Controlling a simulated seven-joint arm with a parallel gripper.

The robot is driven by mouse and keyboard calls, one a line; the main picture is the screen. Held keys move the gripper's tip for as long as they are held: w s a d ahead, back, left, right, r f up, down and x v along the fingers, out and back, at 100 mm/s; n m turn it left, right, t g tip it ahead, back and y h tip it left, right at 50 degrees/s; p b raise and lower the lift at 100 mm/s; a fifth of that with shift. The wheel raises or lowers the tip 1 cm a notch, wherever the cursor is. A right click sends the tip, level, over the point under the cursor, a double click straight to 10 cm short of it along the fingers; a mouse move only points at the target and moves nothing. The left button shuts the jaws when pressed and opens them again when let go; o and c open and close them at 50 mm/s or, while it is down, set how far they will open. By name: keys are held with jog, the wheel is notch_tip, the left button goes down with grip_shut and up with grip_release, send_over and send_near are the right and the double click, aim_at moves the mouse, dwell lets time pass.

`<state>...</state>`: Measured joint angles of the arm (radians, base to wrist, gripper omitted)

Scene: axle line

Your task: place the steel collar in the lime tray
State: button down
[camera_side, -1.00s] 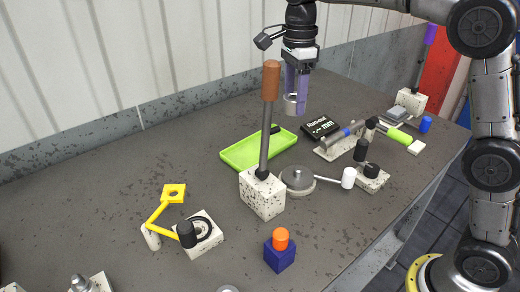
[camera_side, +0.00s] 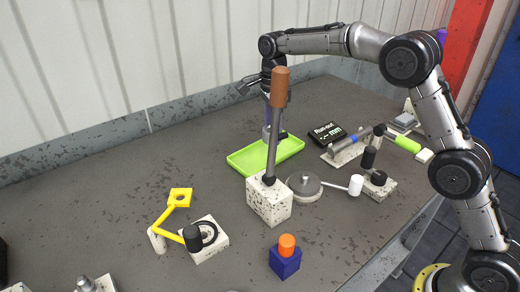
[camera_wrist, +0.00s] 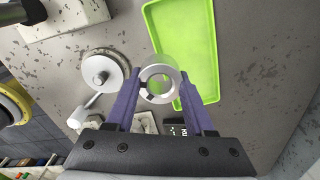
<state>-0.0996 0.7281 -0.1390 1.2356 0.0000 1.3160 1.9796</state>
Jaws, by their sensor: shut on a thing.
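The steel collar (camera_wrist: 161,71) is a shiny ring held between the two purple fingers of my gripper (camera_wrist: 160,82) in the wrist view. Lime shows through its hole. In the side view, the collar (camera_side: 266,133) is over or beside the far part of the lime tray (camera_side: 238,161). Whether it touches the tray is unclear. In the wrist view, the shallow rectangular tray (camera_wrist: 190,45) lies past the fingertips, and the collar overlaps its left edge in the picture. The tray floor looks empty. A brown-handled lever partly hides my gripper in the side view.
The upright lever (camera_side: 274,140) on its speckled block stands in front of the tray. A grey round disc (camera_side: 305,186) sits to its right. The bench left of the tray is clear.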

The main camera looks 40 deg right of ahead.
send_over(260, 159)
notch_tip(260, 159, down, 6)
jog(key=shift+w, duration=0.15)
jog(key=shift+f, duration=1.4)
jog(key=shift+f, duration=0.1)
jog(key=shift+c, duration=1.3)
grip_release()
jog(key=shift+f, duration=0.1)
notch_tip(260, 159, up, 12)
jog(key=shift+r, duration=0.2)
